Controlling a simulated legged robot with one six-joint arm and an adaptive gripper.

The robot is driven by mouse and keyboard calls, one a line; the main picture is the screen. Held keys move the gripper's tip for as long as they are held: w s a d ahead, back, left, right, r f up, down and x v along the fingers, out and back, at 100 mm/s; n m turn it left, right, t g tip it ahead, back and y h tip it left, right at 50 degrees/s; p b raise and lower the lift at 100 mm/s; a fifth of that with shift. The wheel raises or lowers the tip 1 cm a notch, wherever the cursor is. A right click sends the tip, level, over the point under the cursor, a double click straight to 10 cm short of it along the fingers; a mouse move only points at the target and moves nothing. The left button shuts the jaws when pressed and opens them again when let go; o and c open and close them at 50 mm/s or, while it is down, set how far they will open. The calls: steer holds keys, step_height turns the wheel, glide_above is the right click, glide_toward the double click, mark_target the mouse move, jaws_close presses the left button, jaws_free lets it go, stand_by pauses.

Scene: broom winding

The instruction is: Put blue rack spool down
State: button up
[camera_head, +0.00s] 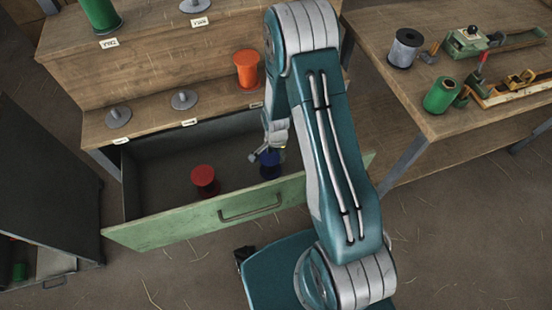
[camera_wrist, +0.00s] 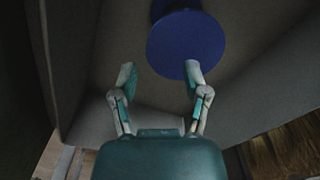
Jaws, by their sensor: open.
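The blue spool (camera_head: 270,163) stands in the open green-fronted drawer (camera_head: 150,231), on the right side of its floor. In the wrist view the blue spool (camera_wrist: 187,44) shows its round flange just beyond my fingertips. My gripper (camera_wrist: 160,75) is open, with its two fingers apart and nothing between them. In the head view my gripper (camera_head: 266,152) is down in the drawer beside the blue spool, partly hidden by my arm. I cannot tell whether a finger touches the flange.
A red spool (camera_head: 205,180) stands left of the blue one in the drawer. On the rack above are an orange spool (camera_head: 246,69), a green spool (camera_head: 101,14) and bare pegs (camera_head: 118,116). A workbench (camera_head: 425,110) with a grey spool (camera_head: 405,48) and tools stands right.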

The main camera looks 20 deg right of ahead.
steer(key=s+r+n+t, duration=0.1)
steer(key=s+r+n, duration=0.15)
steer(key=r, duration=1.15)
steer(key=s+r+n+t, duration=0.2)
steer(key=r+n, duration=0.1)
steer(key=r, duration=1.2)
steer(key=s+r+n+t, duration=0.2)
steer(key=s+r+n, duration=0.4)
steer(key=s+r, duration=0.6)
steer(key=s+a, duration=0.1)
steer(key=s, duration=0.1)
steer(key=shift+s+t, duration=0.3)
steer(key=shift+s+d+r+n, duration=0.1)
steer(key=shift+n, duration=0.15)
